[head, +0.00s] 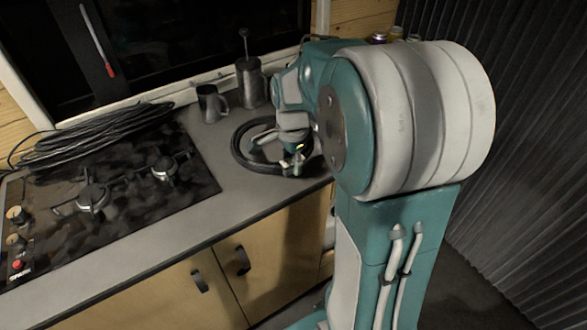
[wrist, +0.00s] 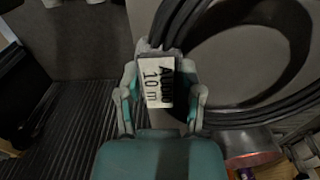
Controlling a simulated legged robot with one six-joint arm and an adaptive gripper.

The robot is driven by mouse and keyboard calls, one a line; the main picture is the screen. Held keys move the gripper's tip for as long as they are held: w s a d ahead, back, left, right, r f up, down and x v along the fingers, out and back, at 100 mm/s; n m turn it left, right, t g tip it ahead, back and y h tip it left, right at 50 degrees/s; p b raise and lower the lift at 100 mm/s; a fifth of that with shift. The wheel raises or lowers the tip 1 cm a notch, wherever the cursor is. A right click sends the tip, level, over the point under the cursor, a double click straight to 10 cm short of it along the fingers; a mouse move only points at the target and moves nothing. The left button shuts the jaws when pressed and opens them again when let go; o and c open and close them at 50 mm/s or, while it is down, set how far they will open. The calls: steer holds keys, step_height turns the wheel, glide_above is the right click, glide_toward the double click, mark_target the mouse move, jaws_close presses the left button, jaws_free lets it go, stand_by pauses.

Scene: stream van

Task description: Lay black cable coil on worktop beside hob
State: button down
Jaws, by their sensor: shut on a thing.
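A black cable coil (head: 240,155) is at the worktop (head: 215,180), to the right of the gas hob (head: 105,195). It also shows in the wrist view (wrist: 296,100), with a white tag (wrist: 158,82) reading "AUDIO 10 m". My gripper (head: 292,162) is at the coil's near right side; in the wrist view my gripper (wrist: 162,92) is shut on the coil at the tag. The coil looks roughly level. I cannot tell whether it rests on the worktop or hangs just above it. My arm hides its right part.
A second, looser dark cable coil (head: 95,135) lies along the hob's back edge. A dark mug (head: 211,103) and a grey pot with a plunger (head: 250,82) stand behind the held coil. Cabinet doors (head: 205,285) lie below the worktop's front edge. A corrugated dark wall (head: 535,150) is at right.

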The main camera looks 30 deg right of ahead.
mark_target(292, 179)
steer(key=shift+w+d+f, duration=0.15)
steer(key=shift+w+f, duration=0.2)
steer(key=shift+f, duration=0.15)
steer(key=shift+w+f, duration=0.2)
steer(key=shift+f, duration=0.15)
step_height(292, 179, down, 3)
steer(key=shift+f, duration=0.1)
steer(key=shift+d+f, duration=0.1)
steer(key=shift+d, duration=0.2)
steer(key=shift+c, duration=1.2)
jaws_free()
steer(key=shift+a, duration=0.3)
